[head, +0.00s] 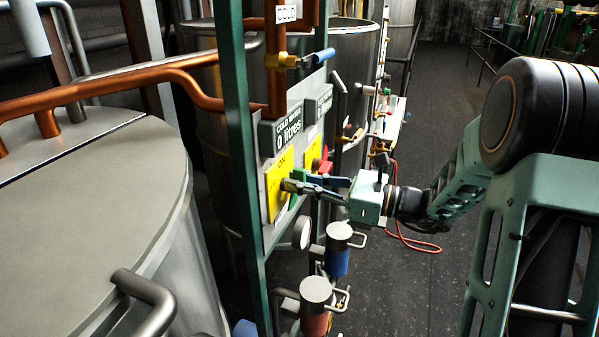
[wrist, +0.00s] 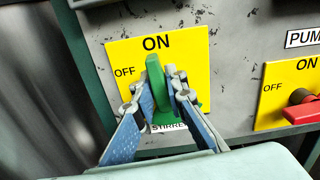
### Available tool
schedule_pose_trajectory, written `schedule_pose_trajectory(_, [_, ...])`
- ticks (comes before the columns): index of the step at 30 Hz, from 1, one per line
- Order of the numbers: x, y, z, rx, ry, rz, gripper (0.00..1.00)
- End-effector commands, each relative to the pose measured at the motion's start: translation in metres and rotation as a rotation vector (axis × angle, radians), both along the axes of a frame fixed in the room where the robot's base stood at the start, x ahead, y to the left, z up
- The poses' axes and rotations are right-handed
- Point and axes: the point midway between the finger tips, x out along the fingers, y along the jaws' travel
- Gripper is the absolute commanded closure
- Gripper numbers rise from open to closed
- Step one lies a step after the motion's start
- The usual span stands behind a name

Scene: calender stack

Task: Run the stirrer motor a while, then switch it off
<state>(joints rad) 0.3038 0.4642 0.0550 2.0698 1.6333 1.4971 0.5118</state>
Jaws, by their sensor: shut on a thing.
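The stirrer switch is a green handle (wrist: 156,85) on a yellow plate (wrist: 118,52) marked ON at the top and OFF at the left. The handle stands nearly upright, its upper end below the word ON. A partly covered label (wrist: 168,127) under it begins "STIRR". My gripper (wrist: 159,88) is shut on the green handle, one finger on each side. In the head view my gripper (head: 292,186) reaches left to the yellow plate (head: 275,190) on the panel. The fingers hide part of the plate there.
A second yellow plate (wrist: 272,77) with a red handle (wrist: 302,111), lying roughly level, is to the right under a label beginning "PUM". Above are a "0 litres" display (head: 288,131) and a blue-handled valve (head: 312,59). Capped cylinders (head: 316,289) stand below my gripper. A large tank (head: 90,200) is left.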

Motion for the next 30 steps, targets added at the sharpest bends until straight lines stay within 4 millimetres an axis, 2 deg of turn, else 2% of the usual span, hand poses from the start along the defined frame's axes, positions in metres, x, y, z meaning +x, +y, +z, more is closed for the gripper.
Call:
schedule_pose_trajectory(9, [0.0016,-0.0011,0.0007,0.034,0.092,-0.001,1.0])
schedule_pose_trajectory(23, [0.0017,-0.001,-0.0006,0.038,0.103,-0.001,1.0])
schedule_pose_trajectory(24, [0.0017,-0.001,-0.0006,0.037,0.102,-0.001,0.87])
schedule_pose_trajectory(28, [0.0017,-0.0009,-0.0005,0.037,0.102,-0.001,0.73])
schedule_pose_trajectory(30, [0.0017,-0.0009,-0.0004,0.037,0.102,-0.001,0.7])
